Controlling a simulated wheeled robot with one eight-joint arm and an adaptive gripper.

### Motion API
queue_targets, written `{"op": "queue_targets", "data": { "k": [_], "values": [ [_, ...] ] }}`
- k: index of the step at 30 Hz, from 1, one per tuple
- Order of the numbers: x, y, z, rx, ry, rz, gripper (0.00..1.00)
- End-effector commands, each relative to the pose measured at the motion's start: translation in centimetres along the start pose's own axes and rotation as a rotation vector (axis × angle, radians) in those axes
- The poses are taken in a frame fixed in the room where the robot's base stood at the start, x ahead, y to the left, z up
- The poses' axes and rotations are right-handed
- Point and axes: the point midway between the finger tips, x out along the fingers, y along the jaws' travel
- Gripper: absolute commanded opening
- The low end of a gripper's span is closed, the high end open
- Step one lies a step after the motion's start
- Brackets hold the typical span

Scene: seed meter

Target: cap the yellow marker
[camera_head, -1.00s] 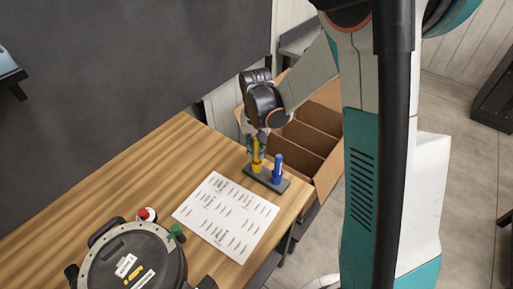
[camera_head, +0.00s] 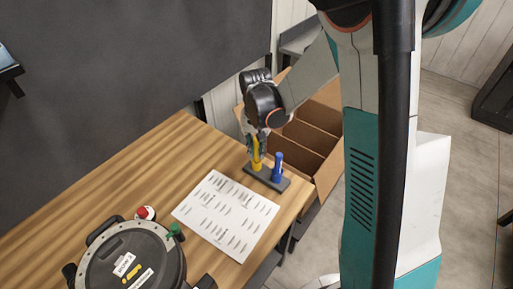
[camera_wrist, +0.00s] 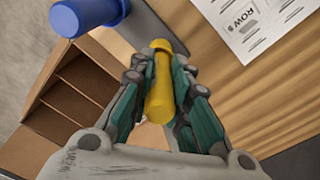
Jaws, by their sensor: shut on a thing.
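The yellow marker (camera_head: 256,158) stands upright at the dark marker holder (camera_head: 265,177) near the table's right end. In the wrist view the yellow marker (camera_wrist: 160,85) lies between the green finger pads of my gripper (camera_wrist: 162,100). My gripper (camera_head: 256,146) is shut on its upper part from above. I cannot tell whether a cap is seated on it. A blue marker (camera_head: 278,166) stands upright in the same holder, to the right of the yellow one. The blue marker (camera_wrist: 88,14) also shows at the wrist view's top left.
A printed sheet (camera_head: 226,213) lies on the wooden table (camera_head: 150,165) in front of the holder. A round grey device (camera_head: 130,262) with red and green knobs stands at the front. A cardboard box with compartments (camera_head: 318,129) is beyond the table's right edge. The table's left part is clear.

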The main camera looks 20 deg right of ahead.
Motion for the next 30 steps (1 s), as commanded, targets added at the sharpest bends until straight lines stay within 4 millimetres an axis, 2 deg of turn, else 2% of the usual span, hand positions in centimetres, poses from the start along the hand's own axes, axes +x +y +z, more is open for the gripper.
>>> {"op": "queue_targets", "data": {
  "k": [30],
  "values": [
    [1.00,-0.01,0.01,0.000,0.000,0.000,0.00]
  ]
}}
